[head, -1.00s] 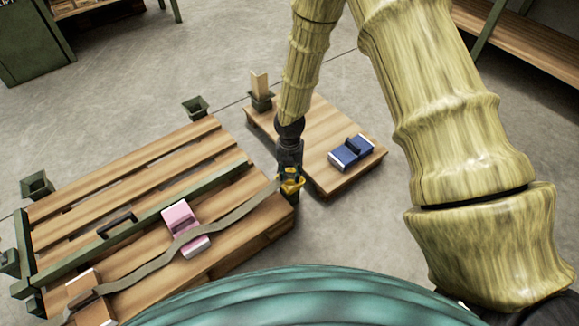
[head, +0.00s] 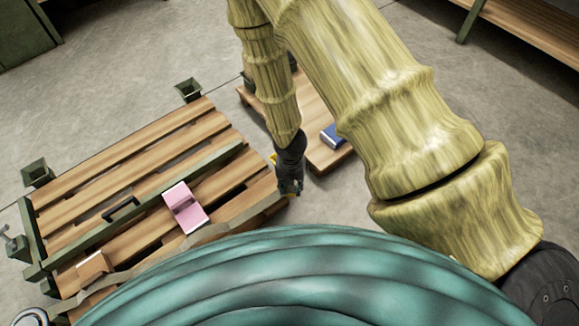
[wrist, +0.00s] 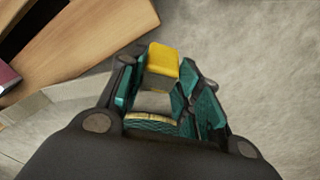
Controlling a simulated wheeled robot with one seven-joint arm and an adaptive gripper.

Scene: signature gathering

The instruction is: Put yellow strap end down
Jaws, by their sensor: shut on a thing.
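The yellow strap end (wrist: 163,62) sits between the teal fingers of my gripper (wrist: 158,88) in the wrist view. My gripper is shut on it. In the head view my gripper (head: 290,187) hangs just off the right corner of the large slatted pallet; only a sliver of yellow (head: 273,158) shows beside it. The grey-olive strap (head: 245,211) runs from my gripper along the pallet's near side, partly hidden by my teal body. A pale strap band (wrist: 62,103) also shows in the wrist view.
A pink block (head: 185,207) and a tan block (head: 94,264) lie on the large pallet (head: 128,150), beside a green rail (head: 170,185). A smaller pallet (head: 318,150) with a blue block (head: 333,135) stands behind my gripper. Bare concrete floor lies around them.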

